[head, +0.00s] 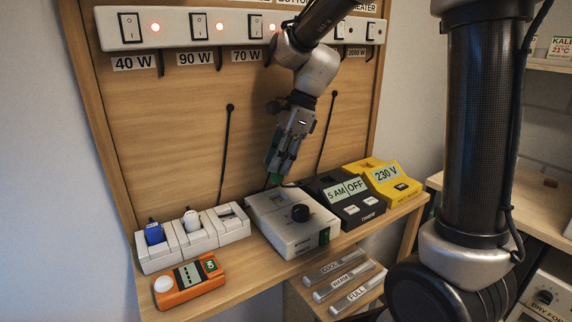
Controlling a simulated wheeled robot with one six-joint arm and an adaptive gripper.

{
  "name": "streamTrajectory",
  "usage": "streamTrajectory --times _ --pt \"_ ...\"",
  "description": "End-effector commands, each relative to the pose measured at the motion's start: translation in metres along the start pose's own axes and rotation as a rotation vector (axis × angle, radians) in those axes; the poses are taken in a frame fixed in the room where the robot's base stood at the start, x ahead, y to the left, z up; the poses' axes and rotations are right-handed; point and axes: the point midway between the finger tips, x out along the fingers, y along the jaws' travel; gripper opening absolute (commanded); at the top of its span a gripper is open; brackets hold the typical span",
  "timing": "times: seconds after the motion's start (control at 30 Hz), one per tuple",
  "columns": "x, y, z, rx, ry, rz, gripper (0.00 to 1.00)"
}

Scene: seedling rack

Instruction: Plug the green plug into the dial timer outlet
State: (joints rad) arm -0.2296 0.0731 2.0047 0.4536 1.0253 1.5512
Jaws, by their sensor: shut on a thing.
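The dial timer (292,222) is a white box with a black knob on top, standing on the wooden shelf. My gripper (275,174) points down above the dial timer's back left part. It is shut on the green plug (274,179), which shows as a small green patch between the fingers. The plug's lower end is close to the timer's top. I cannot tell whether it touches or sits in the outlet. The dial timer's outlet is mostly hidden by the gripper and plug.
Left of the timer is a white outlet strip (165,255) with a blue plug (154,233) and a white plug (191,221). An orange meter (190,284) lies in front. A black digital timer (345,204) and a yellow 230 V box (388,184) stand close on the right.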

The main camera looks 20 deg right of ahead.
Motion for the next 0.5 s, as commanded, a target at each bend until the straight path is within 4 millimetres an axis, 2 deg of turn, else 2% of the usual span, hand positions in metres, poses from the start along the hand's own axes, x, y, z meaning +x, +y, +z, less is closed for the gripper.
streamTrajectory --times 0.5 --pt "0.041 0.001 -0.017 0.002 0.000 0.002 0.04"
